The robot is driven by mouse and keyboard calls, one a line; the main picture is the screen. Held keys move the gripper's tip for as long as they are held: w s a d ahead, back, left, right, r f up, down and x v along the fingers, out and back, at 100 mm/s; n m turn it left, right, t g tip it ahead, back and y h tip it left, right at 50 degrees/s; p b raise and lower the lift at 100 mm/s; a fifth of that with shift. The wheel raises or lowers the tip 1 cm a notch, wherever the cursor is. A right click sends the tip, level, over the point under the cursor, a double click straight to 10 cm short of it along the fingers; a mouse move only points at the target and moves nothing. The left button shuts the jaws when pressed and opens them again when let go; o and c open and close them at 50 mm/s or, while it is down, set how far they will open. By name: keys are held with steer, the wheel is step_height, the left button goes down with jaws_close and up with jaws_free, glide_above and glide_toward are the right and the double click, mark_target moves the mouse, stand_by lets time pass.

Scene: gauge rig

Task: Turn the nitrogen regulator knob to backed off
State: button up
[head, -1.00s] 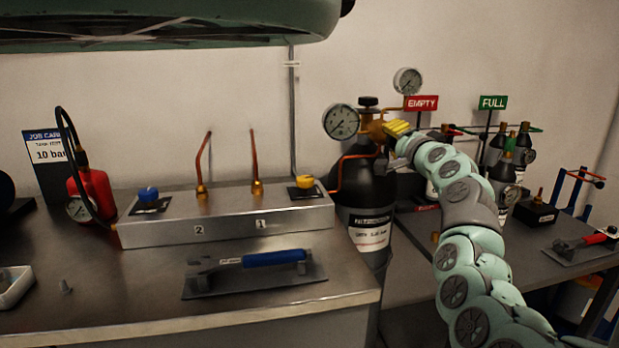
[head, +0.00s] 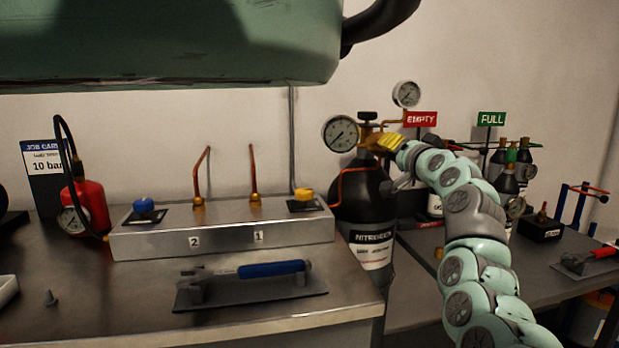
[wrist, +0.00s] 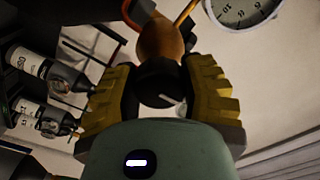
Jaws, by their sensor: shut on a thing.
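The black nitrogen cylinder (head: 362,190) stands beside the end of the workbench with a brass regulator (head: 371,138) on top and two round gauges. My gripper (head: 388,144) reaches the regulator from the right, its yellow fingers at the regulator's front. In the wrist view, the dark regulator knob (wrist: 160,82) with a pale mark sits between the yellow fingers of my gripper (wrist: 162,90), which are shut on it. The brass body (wrist: 160,42) shows behind the knob. In the head view the knob is hidden by my gripper.
A left gauge (head: 340,133) and an upper gauge (head: 406,94) flank the regulator. Red EMPTY (head: 420,118) and green FULL (head: 491,118) signs stand behind. A metal manifold box (head: 222,234) and a blue-handled wrench (head: 272,269) are on the bench. Small cylinders (head: 508,180) stand at right.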

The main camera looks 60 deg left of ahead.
steer(key=shift+w, duration=0.1)
steer(key=o, duration=1.2)
steer(key=shift+d, duration=0.1)
steer(key=shift+s+d, duration=0.35)
steer(key=shift+d, duration=0.05)
steer(key=v, duration=1)
steer(key=shift+s+d, duration=0.2)
steer(key=shift+d, duration=0.15)
steer(key=shift+w, duration=0.15)
